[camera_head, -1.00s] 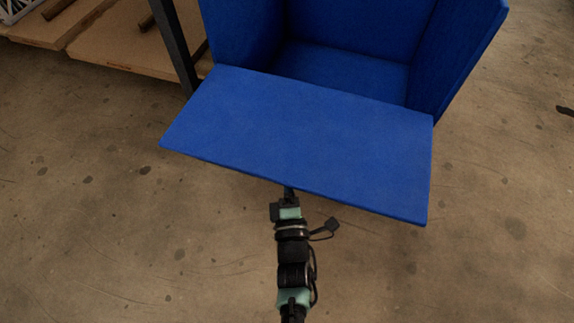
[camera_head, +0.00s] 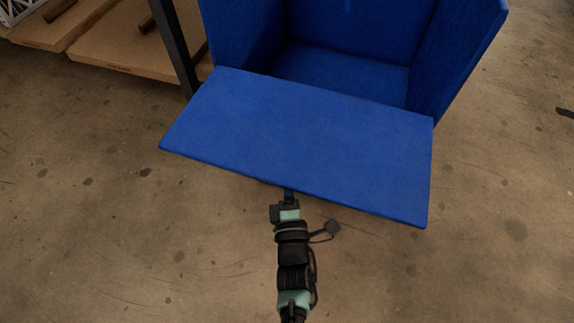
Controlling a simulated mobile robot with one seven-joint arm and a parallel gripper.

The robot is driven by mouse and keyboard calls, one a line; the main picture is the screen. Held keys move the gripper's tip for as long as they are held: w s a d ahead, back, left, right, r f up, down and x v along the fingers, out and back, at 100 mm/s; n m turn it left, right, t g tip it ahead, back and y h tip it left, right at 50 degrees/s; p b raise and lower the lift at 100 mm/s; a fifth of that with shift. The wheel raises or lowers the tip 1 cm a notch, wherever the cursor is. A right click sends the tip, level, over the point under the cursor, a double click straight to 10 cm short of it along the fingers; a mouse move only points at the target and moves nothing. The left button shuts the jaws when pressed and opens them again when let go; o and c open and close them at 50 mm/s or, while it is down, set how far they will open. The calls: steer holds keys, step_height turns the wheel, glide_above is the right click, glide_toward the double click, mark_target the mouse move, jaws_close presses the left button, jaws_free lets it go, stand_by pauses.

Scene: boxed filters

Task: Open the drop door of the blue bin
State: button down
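The blue bin (camera_head: 352,40) stands at the top middle, and I see into its open front. Its drop door (camera_head: 305,145) is folded down and outward toward me, its flat face showing. The door's near edge hangs over the floor. My gripper (camera_head: 289,192) is at the door's near edge, left of the edge's middle. Its fingertips are hidden under or behind the edge, so I cannot tell whether they touch or grip the door. The inside floor of the bin looks empty where I can see it.
A shelf with brown boards (camera_head: 125,45) and a dark upright post (camera_head: 174,45) stands to the left of the bin. A small dark object (camera_head: 566,112) lies at the right edge. The concrete floor (camera_head: 480,240) around my arm is clear.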

mark_target(287, 159)
stand_by(0.9)
step_height(287, 159, up, 2)
steer(key=p, duration=0.4)
steer(key=shift+s+r+g, duration=0.1)
steer(key=shift+r+g, duration=0.1)
steer(key=shift+g, duration=0.2)
steer(key=shift+r+m+p, duration=0.3)
steer(key=shift+r+p, duration=0.5)
steer(key=shift+f, duration=0.1)
steer(key=c, duration=0.8)
jaws_free()
steer(key=s+d+p, duration=0.1)
steer(key=s+p, duration=0.3)
steer(key=s, duration=0.9)
steer(key=shift+f, duration=0.4)
